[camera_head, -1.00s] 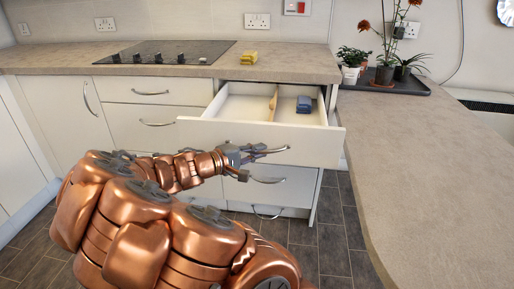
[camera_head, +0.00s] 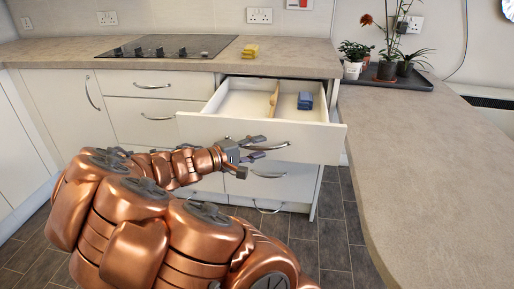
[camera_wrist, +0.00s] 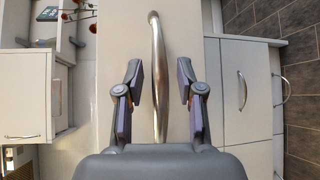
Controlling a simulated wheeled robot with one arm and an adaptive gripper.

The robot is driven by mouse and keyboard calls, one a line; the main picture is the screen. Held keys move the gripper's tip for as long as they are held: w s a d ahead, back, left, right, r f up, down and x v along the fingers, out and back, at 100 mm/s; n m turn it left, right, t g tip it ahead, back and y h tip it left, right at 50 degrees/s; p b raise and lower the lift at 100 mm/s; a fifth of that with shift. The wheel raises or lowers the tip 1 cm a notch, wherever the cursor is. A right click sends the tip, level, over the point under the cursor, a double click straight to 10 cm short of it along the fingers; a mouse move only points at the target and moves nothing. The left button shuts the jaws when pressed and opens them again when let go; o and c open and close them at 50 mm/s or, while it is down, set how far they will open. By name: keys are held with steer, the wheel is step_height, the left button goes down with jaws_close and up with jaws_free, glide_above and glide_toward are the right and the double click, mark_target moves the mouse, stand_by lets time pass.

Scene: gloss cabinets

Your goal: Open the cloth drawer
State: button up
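The white cloth drawer (camera_head: 218,131) stands pulled out under the counter, its inside showing from above. A folded blue cloth (camera_head: 305,101) lies in its right part, beside a wooden divider (camera_head: 273,99). The drawer's curved metal handle (camera_head: 279,147) is on its front. My gripper (camera_head: 255,151) is at the left part of this handle. In the wrist view my gripper (camera_wrist: 160,76) is open, with the handle (camera_wrist: 157,50) running between its fingers and gaps visible on both sides.
Closed drawers with metal handles (camera_head: 153,86) are to the left, under a black hob (camera_head: 175,46). Yellow cloths or sponges (camera_head: 250,50) lie on the counter. A side counter (camera_head: 430,150) bounds the right, with potted plants (camera_head: 387,68) on a tray. Tiled floor (camera_head: 335,225) is clear below.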

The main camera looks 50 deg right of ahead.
steer(key=v, duration=1.2)
stand_by(0.5)
steer(key=s+a+r+m+g+y+p, duration=0.1)
steer(key=s+r+y+p, duration=0.3)
steer(key=s+p, duration=0.25)
steer(key=s+a+r+m+y+p, duration=0.1)
steer(key=s+a+r+y+p, duration=0.15)
steer(key=s+r+p, duration=0.35)
steer(key=s+a+r+n+t+y+p, duration=0.1)
steer(key=s+a+r+y+p, duration=0.3)
steer(key=a+p, duration=0.3)
steer(key=s+a+r+n+t+y+p, duration=0.1)
steer(key=s+a+r+y+p, duration=0.3)
steer(key=a, duration=0.5)
steer(key=s+y+p, duration=0.1)
steer(key=s+p, duration=0.1)
steer(key=shift+s+a+n+t+p, duration=0.25)
steer(key=shift+s+n+t+p, duration=0.1)
steer(key=shift+n+t+p, duration=0.05)
